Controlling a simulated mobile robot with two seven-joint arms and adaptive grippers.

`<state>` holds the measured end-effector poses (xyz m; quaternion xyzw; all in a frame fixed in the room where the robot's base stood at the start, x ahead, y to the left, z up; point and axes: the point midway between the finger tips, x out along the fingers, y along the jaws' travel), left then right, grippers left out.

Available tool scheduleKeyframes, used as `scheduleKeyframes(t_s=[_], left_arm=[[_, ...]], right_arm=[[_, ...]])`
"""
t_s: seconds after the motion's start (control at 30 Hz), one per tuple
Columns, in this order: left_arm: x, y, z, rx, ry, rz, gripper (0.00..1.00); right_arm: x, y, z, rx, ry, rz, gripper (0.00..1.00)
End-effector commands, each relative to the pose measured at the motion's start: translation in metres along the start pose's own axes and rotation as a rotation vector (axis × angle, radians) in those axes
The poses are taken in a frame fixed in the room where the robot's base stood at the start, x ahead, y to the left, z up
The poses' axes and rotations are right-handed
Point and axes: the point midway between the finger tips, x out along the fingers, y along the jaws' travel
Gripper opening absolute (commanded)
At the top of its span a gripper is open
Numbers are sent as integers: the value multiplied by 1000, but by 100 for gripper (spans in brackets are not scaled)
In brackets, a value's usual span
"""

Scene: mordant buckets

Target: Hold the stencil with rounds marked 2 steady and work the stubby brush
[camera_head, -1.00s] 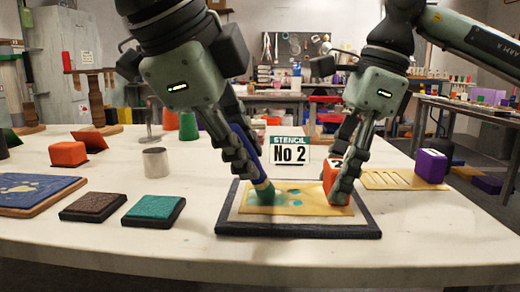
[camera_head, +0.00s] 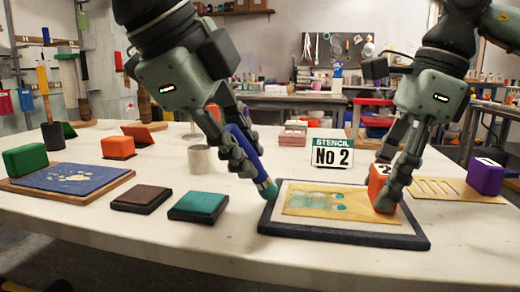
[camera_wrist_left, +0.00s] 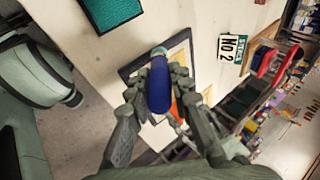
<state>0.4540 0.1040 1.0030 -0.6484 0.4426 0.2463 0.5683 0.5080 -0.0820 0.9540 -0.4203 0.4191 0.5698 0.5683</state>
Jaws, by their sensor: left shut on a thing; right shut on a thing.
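The stencil (camera_head: 300,209) is a tan sheet with round openings and teal paint, lying on white paper on a dark board (camera_head: 345,238). An orange block (camera_head: 378,180) marked 2 stands on its right end. My right gripper (camera_head: 388,195) is shut on that block. My left gripper (camera_head: 246,165) is shut on the stubby brush (camera_head: 243,147), which has a blue handle and a teal tip. The brush is tilted, its tip by the board's left edge, off the stencil; contact is unclear. The left wrist view also shows the brush (camera_wrist_left: 159,88), partly covering the board.
A teal pad (camera_head: 199,205) and a brown pad (camera_head: 141,199) lie left of the board. A metal cup (camera_head: 201,160) and a STENCIL No 2 sign (camera_head: 331,153) stand behind. A slotted stencil (camera_head: 430,187) with a purple block (camera_head: 486,177) is at right.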

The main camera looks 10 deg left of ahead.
Motion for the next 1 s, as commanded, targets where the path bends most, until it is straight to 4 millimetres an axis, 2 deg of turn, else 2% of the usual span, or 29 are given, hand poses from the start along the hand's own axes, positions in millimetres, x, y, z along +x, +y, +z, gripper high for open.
scheduleKeyframes(t_s=[0.27,0.53,1.0], left_arm=[[-2,-1,9,0,0,0,0],[6,-12,11,0,-1,1,0],[16,-13,-18,1,0,-1,0]], right_arm=[[0,0,0,0,0,0,23],[0,0,0,0,0,0,23],[0,0,0,0,0,0,23]])
